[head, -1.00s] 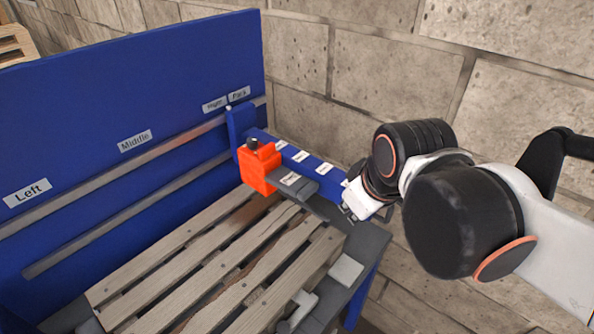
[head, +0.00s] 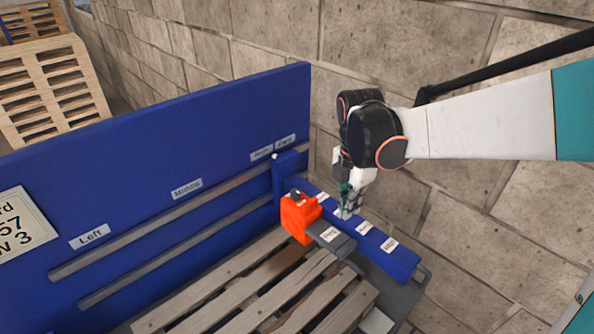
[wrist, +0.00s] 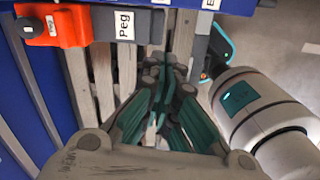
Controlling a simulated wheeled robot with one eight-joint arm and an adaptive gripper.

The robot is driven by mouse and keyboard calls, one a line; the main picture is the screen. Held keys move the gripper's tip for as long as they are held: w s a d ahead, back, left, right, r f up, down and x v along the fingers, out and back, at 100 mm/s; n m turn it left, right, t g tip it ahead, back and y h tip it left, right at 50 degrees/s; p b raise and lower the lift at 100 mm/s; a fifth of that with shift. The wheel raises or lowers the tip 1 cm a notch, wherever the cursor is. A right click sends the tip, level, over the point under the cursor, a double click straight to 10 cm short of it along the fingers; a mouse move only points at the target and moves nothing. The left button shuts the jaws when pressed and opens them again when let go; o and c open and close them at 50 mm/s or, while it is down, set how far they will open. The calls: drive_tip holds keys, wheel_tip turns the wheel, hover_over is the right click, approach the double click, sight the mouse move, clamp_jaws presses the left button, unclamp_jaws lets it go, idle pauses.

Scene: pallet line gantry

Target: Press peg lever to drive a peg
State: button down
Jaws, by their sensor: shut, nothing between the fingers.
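The orange peg unit (head: 298,218) sits on the blue gantry beam (head: 398,258), with a black knob on top. A grey lever labelled Peg (head: 340,241) extends from its right side. In the wrist view the orange unit (wrist: 66,28) is at top left and the Peg lever (wrist: 127,24) runs right from it. My gripper (head: 347,213) is shut and empty, pointing down by the labelled beam, just above and behind the lever in the head view. Its dark green fingers (wrist: 168,72) show beside the lever's end in the wrist view; contact cannot be told.
A tall blue panel (head: 160,170) labelled Left and Middle, with grey rails, stands behind. Wooden pallet slats (head: 270,290) lie below the beam. A stone block wall (head: 470,210) is close on the right. Stacked pallets (head: 50,90) stand at far left.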

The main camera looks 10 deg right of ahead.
sight(343, 249)
drive_tip(key=shift+w+a+f+n, duration=0.1)
drive_tip(key=shift+w+a+n, duration=0.15)
drive_tip(key=shift+w+n, duration=0.5)
drive_tip(key=f, duration=0.4)
drive_tip(key=f+b, duration=0.1)
drive_tip(key=f, duration=0.4)
drive_tip(key=s+f, duration=0.1)
drive_tip(key=f, duration=0.4)
drive_tip(key=shift+d, duration=0.3)
